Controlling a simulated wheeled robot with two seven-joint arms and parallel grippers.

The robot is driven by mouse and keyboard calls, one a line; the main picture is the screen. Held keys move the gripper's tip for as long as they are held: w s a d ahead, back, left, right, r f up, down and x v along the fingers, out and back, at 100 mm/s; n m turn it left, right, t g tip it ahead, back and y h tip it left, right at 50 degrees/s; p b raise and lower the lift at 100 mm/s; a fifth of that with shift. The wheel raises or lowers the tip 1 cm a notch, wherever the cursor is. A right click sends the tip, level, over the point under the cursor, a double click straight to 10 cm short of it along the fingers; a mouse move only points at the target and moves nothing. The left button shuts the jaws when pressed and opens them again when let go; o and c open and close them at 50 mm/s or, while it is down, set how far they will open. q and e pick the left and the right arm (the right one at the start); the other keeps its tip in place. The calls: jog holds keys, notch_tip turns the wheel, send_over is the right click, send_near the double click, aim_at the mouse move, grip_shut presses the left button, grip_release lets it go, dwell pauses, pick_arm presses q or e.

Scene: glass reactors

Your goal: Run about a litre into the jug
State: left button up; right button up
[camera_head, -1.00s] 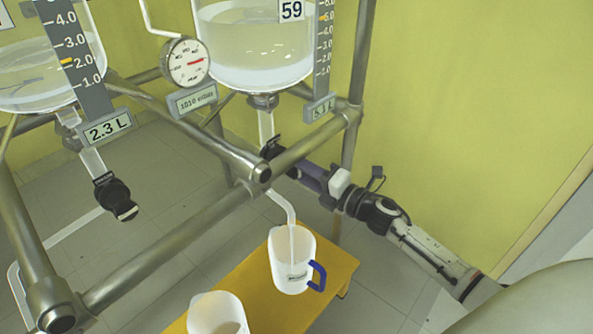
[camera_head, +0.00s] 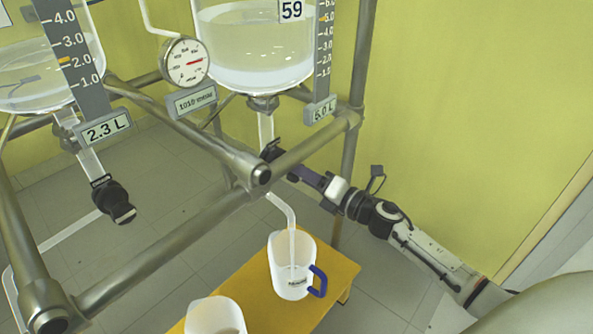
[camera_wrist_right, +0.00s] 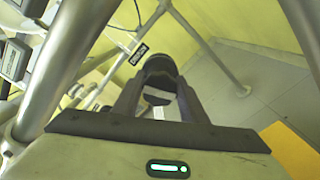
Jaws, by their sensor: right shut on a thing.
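The right glass reactor (camera_head: 252,62), numbered 59, holds clear liquid; its display (camera_head: 323,111) seems to read 5.0 L. Its outlet tube (camera_head: 266,128) leads down to a valve, mostly hidden behind the frame bar in the head view. My right gripper (camera_head: 283,163) reaches it from the right. In the right wrist view, my right gripper (camera_wrist_right: 158,100) is shut on the black valve knob (camera_wrist_right: 159,68). A bent spout (camera_head: 289,211) points into a white jug (camera_head: 290,277) with a blue handle, and a pale stream runs down into it. My left gripper is out of view.
A second white jug (camera_head: 214,318) stands on the same yellow bench (camera_head: 256,297). The left reactor (camera_head: 50,85) shows 2.3 L and has its own black valve (camera_head: 114,202). Metal frame bars (camera_head: 170,245) cross in front; a gauge (camera_head: 185,62) hangs between the reactors.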

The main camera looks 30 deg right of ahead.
jog(key=shift+a+f, duration=0.1)
jog(key=o, duration=1.1)
jog(key=shift+c, duration=0.2)
jog(key=shift+s, duration=0.1)
jog(key=p+v, duration=0.1)
jog(key=v, duration=0.9)
